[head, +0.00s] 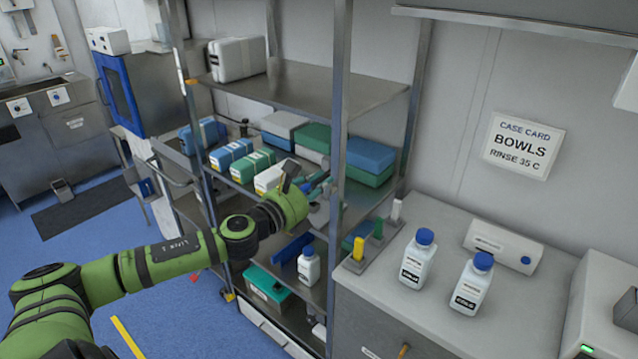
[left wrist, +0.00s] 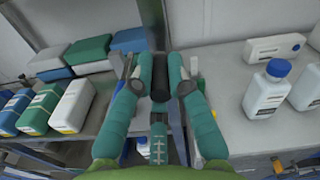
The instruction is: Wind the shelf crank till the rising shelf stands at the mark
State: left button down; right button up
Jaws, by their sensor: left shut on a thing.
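My left gripper (head: 322,188) reaches in from the left to the front right post of the shelf rack. In the left wrist view its two green fingers (left wrist: 160,68) are shut on the black crank handle (left wrist: 160,88). The rest of the crank is mostly hidden by the gripper in the head view. The top shelf (head: 320,88) is a grey metal plate carrying a white case (head: 237,60). A small orange mark (head: 191,82) shows on the front left post, close to that shelf's front corner. I cannot tell for certain which shelf the crank moves. My right gripper is in neither view.
The middle shelf holds blue, green and white boxes (head: 371,154). A white bottle (head: 309,265) and a teal box (head: 266,285) sit lower down. Right of the rack, a counter (head: 362,290) carries two blue-capped bottles (head: 418,258) and colored upright pieces (head: 358,248) close to the gripper.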

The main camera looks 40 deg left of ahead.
pick_arm(q)
jog(key=shift+w+a+f+n+p, duration=0.15)
jog(key=shift+a+f+n, duration=0.55)
jog(key=shift+n, duration=1.95)
jog(key=shift+a+f+n+p, duration=0.15)
jog(key=shift+a+f+n, duration=0.5)
jog(key=shift+n, duration=1.95)
jog(key=shift+w+a+f+n+p, duration=0.25)
jog(key=shift+a+n, duration=0.75)
jog(key=shift+n, duration=1.65)
jog(key=shift+s+f, duration=0.15)
jog(key=shift+s, duration=0.05)
jog(key=c, duration=1.2)
grip_release()
jog(key=shift+a+f, duration=0.1)
jog(key=shift+a, duration=0.05)
